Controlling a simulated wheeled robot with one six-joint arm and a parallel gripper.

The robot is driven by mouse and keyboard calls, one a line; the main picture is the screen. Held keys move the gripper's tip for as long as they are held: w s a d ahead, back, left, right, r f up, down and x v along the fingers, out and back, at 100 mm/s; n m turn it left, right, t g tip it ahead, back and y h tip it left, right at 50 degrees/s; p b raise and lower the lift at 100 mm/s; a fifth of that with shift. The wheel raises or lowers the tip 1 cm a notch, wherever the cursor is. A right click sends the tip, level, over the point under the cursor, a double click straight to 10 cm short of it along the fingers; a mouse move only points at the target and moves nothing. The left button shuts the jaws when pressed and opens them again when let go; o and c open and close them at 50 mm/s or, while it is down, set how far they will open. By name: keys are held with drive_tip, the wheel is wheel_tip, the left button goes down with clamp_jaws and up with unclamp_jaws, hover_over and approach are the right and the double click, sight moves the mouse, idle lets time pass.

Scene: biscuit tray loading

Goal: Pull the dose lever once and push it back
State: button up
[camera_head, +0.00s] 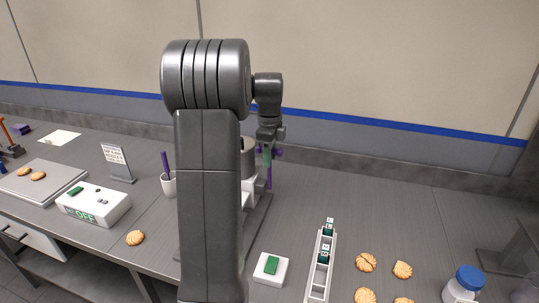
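My gripper (268,152) is at the middle of the counter, pointing down beside a grey and white upright device (248,160). My own arm hides most of that device. Green and purple parts show at the gripper, and a thin purple piece (269,177) hangs down just below it. I cannot tell whether this piece is the dose lever or whether the fingers touch it. The finger gap is too small to read.
At left are a white box reading OFF (84,217), a sign (116,160), a cup with a purple stick (168,186) and a biscuit tray (25,191). In front are a green-button box (281,277), a narrow rack (308,296), loose biscuits (366,263) and a blue-lidded jar (452,291).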

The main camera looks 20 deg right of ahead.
clamp_jaws()
drive_tip(key=shift+f+b, duration=0.1)
drive_tip(key=shift+b, duration=0.2)
drive_tip(key=s+a+f+t+h+b, duration=0.5)
drive_tip(key=s+a+f+t+b, duration=0.1)
drive_tip(key=b, duration=2.4)
drive_tip(key=shift+s+a+t+h, duration=0.3)
drive_tip(key=shift+s+t, duration=0.5)
drive_tip(key=shift+s, duration=0.5)
drive_tip(key=shift+o, duration=1.3)
unclamp_jaws()
drive_tip(key=shift+s, duration=0.1)
